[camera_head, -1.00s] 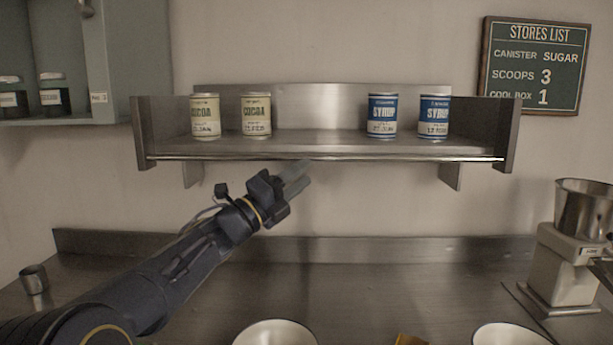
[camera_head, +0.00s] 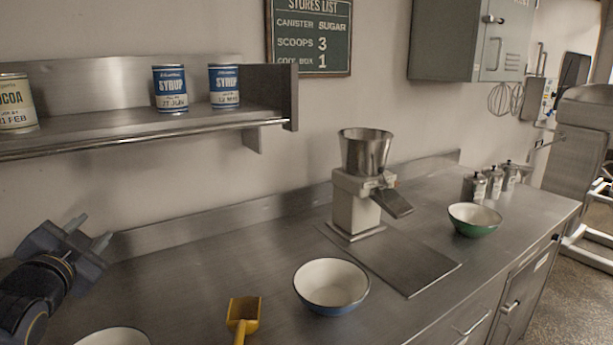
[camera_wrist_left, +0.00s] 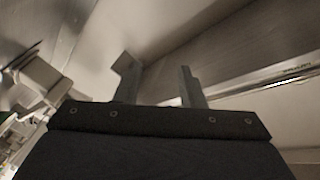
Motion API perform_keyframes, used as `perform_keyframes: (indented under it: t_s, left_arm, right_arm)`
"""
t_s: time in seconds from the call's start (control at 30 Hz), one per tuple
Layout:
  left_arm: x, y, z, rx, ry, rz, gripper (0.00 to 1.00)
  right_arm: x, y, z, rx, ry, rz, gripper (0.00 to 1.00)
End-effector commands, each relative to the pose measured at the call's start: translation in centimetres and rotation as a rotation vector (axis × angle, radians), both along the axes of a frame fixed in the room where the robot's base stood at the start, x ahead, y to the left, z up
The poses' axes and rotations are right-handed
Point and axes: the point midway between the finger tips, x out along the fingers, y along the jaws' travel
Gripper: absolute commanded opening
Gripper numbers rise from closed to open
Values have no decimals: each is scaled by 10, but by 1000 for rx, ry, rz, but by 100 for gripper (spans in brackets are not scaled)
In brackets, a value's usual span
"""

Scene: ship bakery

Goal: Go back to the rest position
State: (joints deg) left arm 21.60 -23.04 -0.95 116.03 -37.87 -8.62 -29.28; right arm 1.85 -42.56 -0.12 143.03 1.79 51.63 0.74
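My left gripper (camera_head: 88,232) is at the left of the head view, above the steel counter and below the wall shelf. Its two fingers stand apart with nothing between them. In the left wrist view the fingers (camera_wrist_left: 156,85) are also apart and empty, with the steel shelf behind them. My right gripper does not show in either view.
The shelf (camera_head: 200,119) holds a cocoa can (camera_head: 17,103) and two syrup cans (camera_head: 170,88). On the counter (camera_head: 200,265) are a yellow scoop (camera_head: 243,315), a blue bowl (camera_head: 331,286), a green bowl (camera_head: 474,219), a grinder-like machine (camera_head: 355,200) and small canisters (camera_head: 474,188).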

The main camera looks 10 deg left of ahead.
Motion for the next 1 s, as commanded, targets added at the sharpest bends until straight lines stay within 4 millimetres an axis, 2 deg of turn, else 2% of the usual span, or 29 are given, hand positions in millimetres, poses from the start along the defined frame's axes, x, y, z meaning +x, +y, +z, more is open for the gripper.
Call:
perform_keyframes:
  t_s: [0.03, 0.1, 0.2, 0.4, 0.5, 0.6, 0.7, 0.8, 1.0]
  left_arm:
    - [-10, -17, -22, -141, 54, 0, 36]
    - [-25, -38, -56, -331, 141, 9, 36]
    - [-48, -72, -100, -565, 269, 19, 36]
    - [-107, -146, -172, -946, 545, 38, 36]
    - [-137, -179, -197, -1082, 677, 51, 36]
    - [-162, -203, -213, -1175, 785, 63, 36]
    - [-178, -217, -223, -1229, 856, 72, 36]
    - [-186, -224, -226, -1254, 889, 78, 36]
    - [-187, -225, -227, -1256, 894, 80, 36]
  right_arm:
    - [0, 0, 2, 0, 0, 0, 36]
    - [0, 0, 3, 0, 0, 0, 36]
    - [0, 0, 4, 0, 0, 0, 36]
    - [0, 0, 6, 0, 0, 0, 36]
    - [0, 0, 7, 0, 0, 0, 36]
    - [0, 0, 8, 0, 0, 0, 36]
    - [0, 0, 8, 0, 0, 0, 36]
    - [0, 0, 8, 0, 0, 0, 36]
    - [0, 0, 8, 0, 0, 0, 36]
